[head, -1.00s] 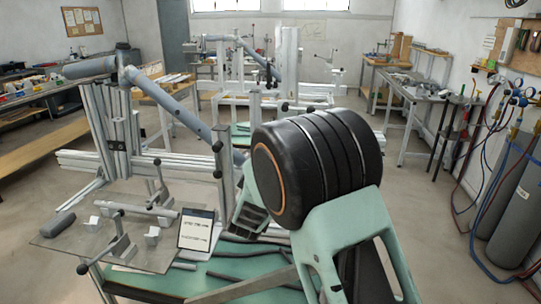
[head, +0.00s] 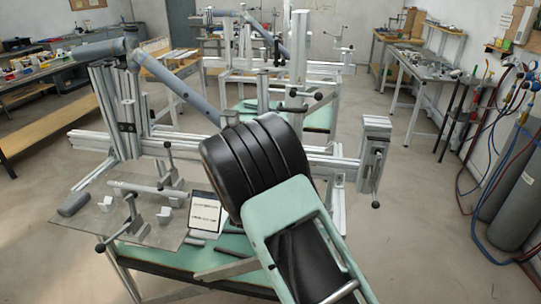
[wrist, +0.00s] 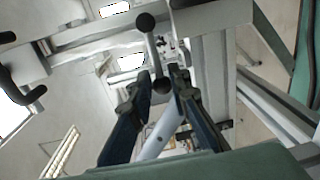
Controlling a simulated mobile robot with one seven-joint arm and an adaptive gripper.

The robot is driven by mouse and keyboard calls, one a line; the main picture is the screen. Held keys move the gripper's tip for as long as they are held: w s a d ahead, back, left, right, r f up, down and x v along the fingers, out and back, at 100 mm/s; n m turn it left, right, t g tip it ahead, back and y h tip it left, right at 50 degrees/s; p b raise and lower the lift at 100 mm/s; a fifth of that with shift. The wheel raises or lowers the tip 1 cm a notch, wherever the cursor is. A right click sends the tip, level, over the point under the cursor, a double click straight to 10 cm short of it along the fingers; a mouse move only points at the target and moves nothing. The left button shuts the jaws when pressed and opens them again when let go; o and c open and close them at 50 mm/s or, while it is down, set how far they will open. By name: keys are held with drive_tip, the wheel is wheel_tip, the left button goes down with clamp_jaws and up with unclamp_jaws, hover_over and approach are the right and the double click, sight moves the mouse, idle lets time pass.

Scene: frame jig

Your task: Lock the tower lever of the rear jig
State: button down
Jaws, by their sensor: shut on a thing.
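In the wrist view a short metal lever (wrist: 151,48) has a black ball at each end. My gripper (wrist: 163,82) is closed around its lower ball, with one dark finger on each side. The upper ball stands free of the fingers. A pale tube (wrist: 160,132) shows beyond, between the fingers. In the head view my forearm and its black joint hide my gripper and the lever it holds. A metal tower (head: 374,150) stands at the right end of the near jig's rail, with a black knob low on it. I cannot tell whether the held lever belongs to this tower.
A long aluminium rail (head: 325,160) runs behind my arm. A bicycle frame tube (head: 180,88) slopes at the left. A glass plate (head: 115,215) with clamps and a tablet (head: 206,212) lie in front. Another jig (head: 275,65) stands behind.

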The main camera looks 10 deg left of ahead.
drive_tip(key=shift+f, duration=0.1)
drive_tip(key=c, duration=2.1)
unclamp_jaws()
drive_tip(key=s, duration=1.2)
drive_tip(key=shift+a+r, duration=0.2)
drive_tip(key=shift+r, duration=0.2)
